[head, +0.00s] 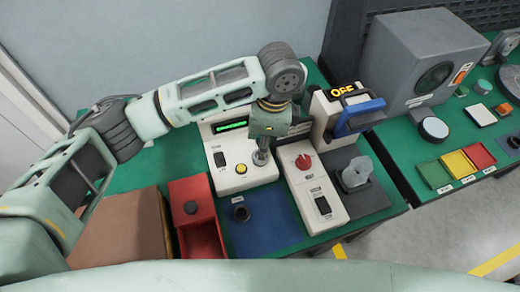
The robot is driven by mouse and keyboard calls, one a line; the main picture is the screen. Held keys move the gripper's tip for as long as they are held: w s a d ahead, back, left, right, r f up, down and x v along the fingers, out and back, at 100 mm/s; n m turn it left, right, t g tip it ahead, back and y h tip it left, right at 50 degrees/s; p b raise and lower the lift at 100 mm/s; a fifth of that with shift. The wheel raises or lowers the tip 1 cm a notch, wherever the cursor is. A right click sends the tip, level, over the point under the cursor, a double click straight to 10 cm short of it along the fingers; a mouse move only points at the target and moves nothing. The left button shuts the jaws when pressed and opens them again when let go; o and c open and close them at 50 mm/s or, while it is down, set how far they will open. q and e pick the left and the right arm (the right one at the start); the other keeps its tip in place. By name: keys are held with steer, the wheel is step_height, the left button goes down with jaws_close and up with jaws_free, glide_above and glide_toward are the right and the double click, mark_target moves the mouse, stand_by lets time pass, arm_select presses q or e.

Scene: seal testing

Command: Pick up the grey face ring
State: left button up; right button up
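My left gripper (262,151) points down over the white tester (232,181) with the green display. Its fingers look close together. A small grey round piece (261,158) is right at the fingertips; it may be the grey face ring, but it is too small to tell whether it is a ring or part of the tester. I cannot tell whether the fingers hold it or only stand above it. A small dark ring-like piece (241,213) lies on the blue mat (268,233). My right gripper is not in view.
A red bin (203,241) holding a dark round piece (191,208) is at left. A white box with a red knob (303,162) and a grey fixture (357,173) stand at right. Behind is a blue-handled unit marked OFF (333,108). The right table has coloured trays (457,165).

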arm_select(q)
steer(key=shift+s+a+f, duration=0.1)
steer(key=shift+f, duration=0.35)
steer(key=f, duration=0.1)
steer(key=f+p, duration=0.1)
steer(key=f, duration=0.2)
steer(key=shift+w+a+f, duration=0.2)
steer(key=shift+w+f, duration=0.05)
steer(key=shift+w, duration=0.05)
steer(key=shift+f, duration=0.1)
steer(key=c, duration=0.5)
jaws_close()
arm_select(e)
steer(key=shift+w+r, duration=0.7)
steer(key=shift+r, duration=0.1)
